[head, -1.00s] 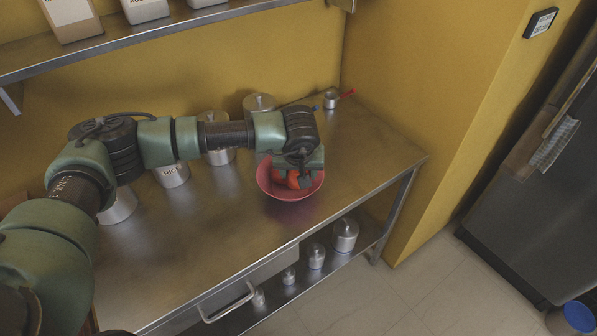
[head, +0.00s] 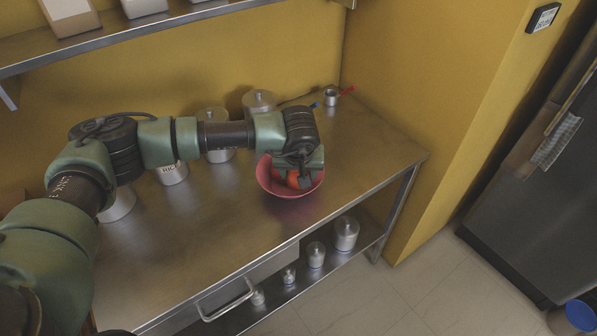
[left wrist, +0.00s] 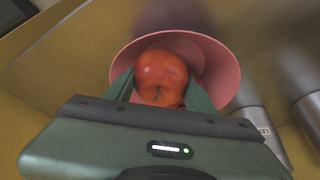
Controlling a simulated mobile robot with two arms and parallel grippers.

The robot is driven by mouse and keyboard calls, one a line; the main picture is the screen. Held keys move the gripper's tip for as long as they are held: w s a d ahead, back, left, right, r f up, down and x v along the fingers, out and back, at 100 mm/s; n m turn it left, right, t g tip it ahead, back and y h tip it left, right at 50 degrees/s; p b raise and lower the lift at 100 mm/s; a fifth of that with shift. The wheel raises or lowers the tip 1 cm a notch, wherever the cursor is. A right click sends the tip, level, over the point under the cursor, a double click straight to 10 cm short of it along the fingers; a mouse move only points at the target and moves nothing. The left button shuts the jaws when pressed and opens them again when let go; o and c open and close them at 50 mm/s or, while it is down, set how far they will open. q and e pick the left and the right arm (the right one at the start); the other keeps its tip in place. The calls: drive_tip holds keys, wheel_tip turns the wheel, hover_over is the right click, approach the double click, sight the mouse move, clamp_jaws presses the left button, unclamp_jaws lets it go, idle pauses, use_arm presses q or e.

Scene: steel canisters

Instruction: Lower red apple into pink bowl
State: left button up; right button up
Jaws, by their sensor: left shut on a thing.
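The red apple (head: 292,179) is in my left gripper (head: 298,180), inside the rim of the pink bowl (head: 290,191). In the left wrist view the red apple (left wrist: 160,78) sits between the two green fingers of my left gripper (left wrist: 160,92), which is shut on it. The pink bowl (left wrist: 222,72) surrounds the apple in that view. The bowl stands on the steel table near its front edge. Whether the apple touches the bowl's bottom cannot be told. My right gripper is not in view.
Steel canisters (head: 216,153) stand along the back of the steel table (head: 200,235), partly behind my left arm. A small steel cup (head: 331,97) with red and blue handles is at the back right corner. More canisters (head: 346,234) stand on the lower shelf. The table right of the bowl is clear.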

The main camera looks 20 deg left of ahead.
use_arm(q)
drive_tip(key=shift+f, duration=0.15)
drive_tip(key=o, duration=1.6)
